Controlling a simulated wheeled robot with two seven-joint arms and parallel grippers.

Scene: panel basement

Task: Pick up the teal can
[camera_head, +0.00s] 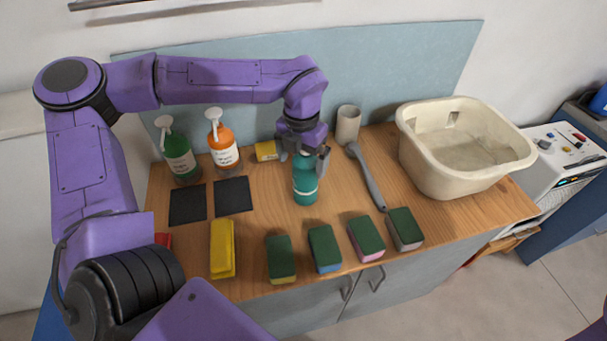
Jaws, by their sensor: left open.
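The teal can (305,187) stands upright on the wooden counter, with a pale band near its lower part. My left gripper (305,160) is right at the top of the can, with one finger on the left and one on the right. The gripper is open, and its fingers are around the can's upper end. I cannot tell whether either finger touches it. The can's top is partly hidden by the gripper. My right gripper is not in view.
Green (178,156) and orange (222,145) pump bottles stand left of the can. A grey brush (367,177) and a cream basin (462,150) are to the right. A beige cup (348,125) stands behind.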

